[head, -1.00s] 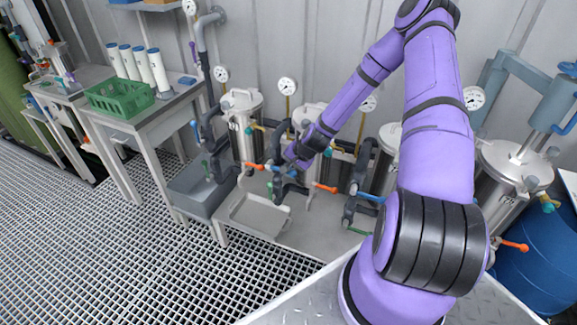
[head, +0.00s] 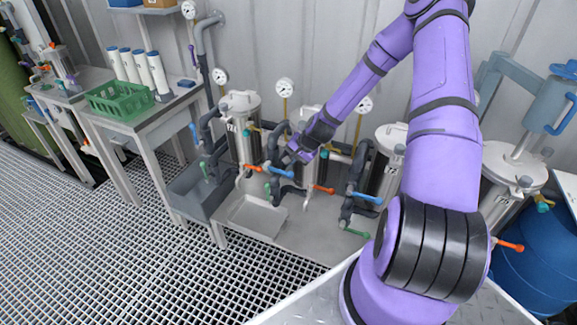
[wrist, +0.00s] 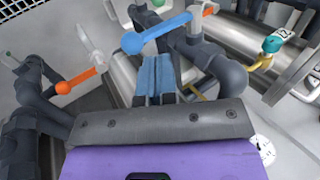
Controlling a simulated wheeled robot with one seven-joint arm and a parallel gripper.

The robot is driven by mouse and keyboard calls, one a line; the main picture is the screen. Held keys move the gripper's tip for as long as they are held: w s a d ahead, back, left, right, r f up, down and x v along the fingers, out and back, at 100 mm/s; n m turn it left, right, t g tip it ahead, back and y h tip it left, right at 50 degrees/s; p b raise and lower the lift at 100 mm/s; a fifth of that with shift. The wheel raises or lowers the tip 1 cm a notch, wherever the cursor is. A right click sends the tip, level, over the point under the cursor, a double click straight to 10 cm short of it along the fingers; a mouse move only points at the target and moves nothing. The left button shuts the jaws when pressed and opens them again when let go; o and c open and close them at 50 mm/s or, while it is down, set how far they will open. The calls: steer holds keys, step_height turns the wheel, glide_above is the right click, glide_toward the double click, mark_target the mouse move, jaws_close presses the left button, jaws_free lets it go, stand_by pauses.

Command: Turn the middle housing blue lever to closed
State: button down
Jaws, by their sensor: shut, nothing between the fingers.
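The middle housing (head: 310,118) is a steel vessel, partly hidden behind my arm. Its blue lever (head: 281,172) sticks out sideways from dark piping, low in front. In the wrist view the blue lever (wrist: 160,34) runs from a round knob at lower left to the valve at upper right. My gripper (head: 298,155) is just above the lever in the head view. In the wrist view my gripper (wrist: 158,68) shows its blue fingers together and empty, with the tips just below the lever. I cannot tell whether they touch it.
Orange levers (head: 252,167) and (head: 325,189) sit close by on the piping. The right housing has another blue lever (head: 367,198) and a green one (head: 356,233). A grey tray (head: 255,218) lies below. The grated floor at left is clear.

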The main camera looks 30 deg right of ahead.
steer(key=s+d+r, duration=0.3)
steer(key=s+d, duration=0.1)
steer(key=s, duration=0.2)
steer(key=s+a+r+n+g+h, duration=0.1)
steer(key=s+a+r+n, duration=0.2)
steer(key=r, duration=0.6)
steer(key=s+a+r+n+h, duration=0.2)
steer(key=s+a+r, duration=0.15)
steer(key=r, duration=0.65)
steer(key=s+a+r+n+g+h, duration=0.1)
steer(key=s+a+r+n, duration=0.2)
steer(key=r, duration=0.6)
steer(key=s+a+r+n+t, duration=0.1)
steer(key=s+a+r, duration=0.2)
steer(key=s+r, duration=0.3)
steer(key=s+a+r+n, duration=0.2)
steer(key=s+a+r, duration=0.2)
steer(key=s+r, duration=0.3)
steer(key=s, duration=0.4)
steer(key=shift+t+y, duration=0.3)
steer(key=shift+t, duration=0.1)
